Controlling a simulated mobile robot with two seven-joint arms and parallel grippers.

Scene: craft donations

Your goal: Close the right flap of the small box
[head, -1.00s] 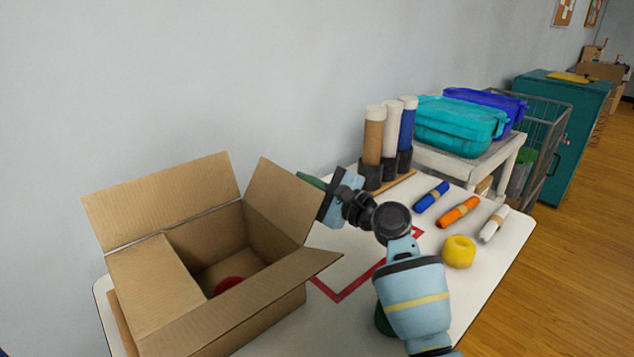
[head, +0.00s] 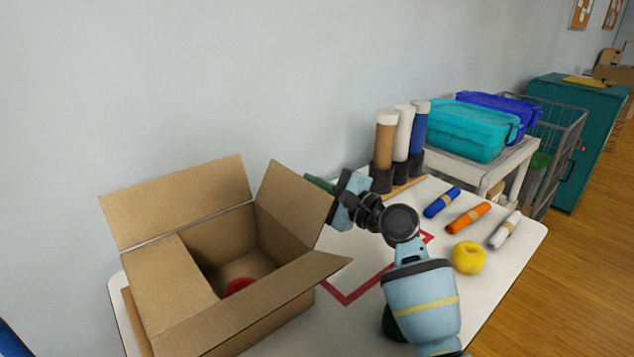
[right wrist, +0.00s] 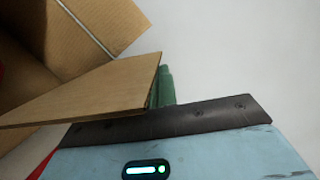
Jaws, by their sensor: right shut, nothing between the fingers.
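The small box (head: 262,312) is an open brown cardboard carton on the table. Its right flap (head: 295,205) stands up, leaning outward. The left flap (head: 165,283) lies folded inward over part of the opening. The back flap (head: 180,203) stands up and the front flap (head: 250,305) slants outward. My right gripper (head: 322,184) is shut and empty, just outside the right flap near its top edge. In the right wrist view its green fingers (right wrist: 166,86) are partly hidden behind the right flap (right wrist: 90,92); I cannot tell if they touch it. My left gripper is not in view.
A red item (head: 238,286) lies inside the box. To the right are a yellow round item (head: 468,258) and several rolls, including an orange one (head: 468,218). Upright tubes (head: 403,135) stand at the back. A wall is close behind the table (head: 510,280).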

